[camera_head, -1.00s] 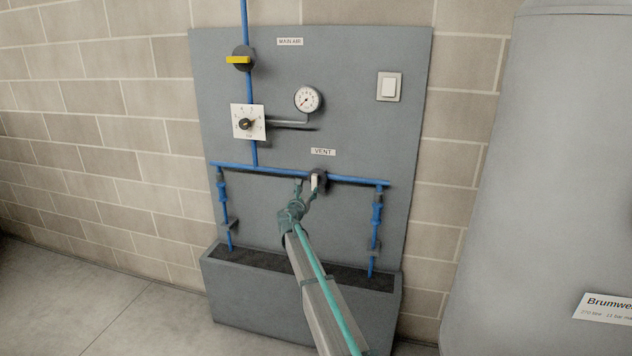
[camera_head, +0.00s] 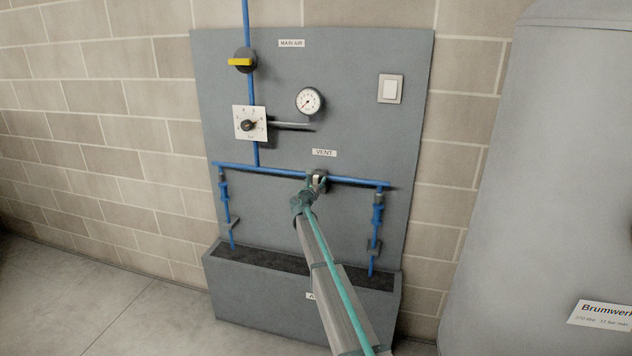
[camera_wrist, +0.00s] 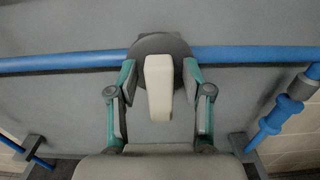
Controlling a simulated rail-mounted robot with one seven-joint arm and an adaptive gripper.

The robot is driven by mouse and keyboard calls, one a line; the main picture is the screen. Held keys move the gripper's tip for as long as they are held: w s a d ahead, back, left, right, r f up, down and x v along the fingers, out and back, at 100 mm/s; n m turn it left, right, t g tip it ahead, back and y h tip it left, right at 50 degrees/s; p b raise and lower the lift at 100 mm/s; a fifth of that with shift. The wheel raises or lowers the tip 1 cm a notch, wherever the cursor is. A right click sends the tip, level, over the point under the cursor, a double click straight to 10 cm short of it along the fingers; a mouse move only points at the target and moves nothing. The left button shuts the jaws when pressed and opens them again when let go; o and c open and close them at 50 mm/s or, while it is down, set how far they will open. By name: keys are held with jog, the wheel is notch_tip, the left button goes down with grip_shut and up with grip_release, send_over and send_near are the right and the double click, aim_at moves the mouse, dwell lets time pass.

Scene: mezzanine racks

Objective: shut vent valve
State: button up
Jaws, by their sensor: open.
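The vent valve sits on the horizontal blue pipe below the VENT label (camera_head: 324,153). In the wrist view its off-white lever (camera_wrist: 158,88) stands out from a dark round body (camera_wrist: 160,45) and points down, across the pipe. My gripper (camera_wrist: 160,80) is open, with one finger on each side of the lever. A gap shows between the lever and each finger, so they look apart. In the head view my gripper (camera_head: 317,182) is at the valve and covers most of the lever.
The grey panel (camera_head: 360,60) also holds a yellow-handled main air valve (camera_head: 240,62), a regulator dial (camera_head: 248,123), a gauge (camera_head: 309,101) and a switch (camera_head: 390,89). A grey trough (camera_head: 250,293) stands below. A large grey tank (camera_head: 540,150) is at right.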

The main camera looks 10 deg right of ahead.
grip_shut()
jog(key=shift+f+b, duration=0.15)
jog(key=shift+b, duration=0.3)
jog(key=m+b, duration=0.1)
jog(key=b, duration=0.1)
jog(key=m+b, duration=0.1)
jog(key=b, duration=0.1)
jog(key=shift+d+f+m, duration=0.1)
jog(key=shift+f+m, duration=0.2)
jog(key=m+b, duration=0.2)
jog(key=b, duration=0.2)
jog(key=m+b, duration=0.3)
jog(key=b, duration=0.2)
jog(key=shift+s+d+f, duration=0.15)
jog(key=shift+d, duration=0.05)
jog(key=m+b, duration=0.3)
jog(key=b, duration=0.2)
jog(key=m+b, duration=0.3)
jog(key=b, duration=0.2)
jog(key=shift+d+f+m, duration=0.15)
jog(key=shift+m, duration=0.15)
jog(key=m+b, duration=0.3)
jog(key=b, duration=0.2)
jog(key=shift+s+m, duration=0.1)
jog(key=shift+m, duration=0.3)
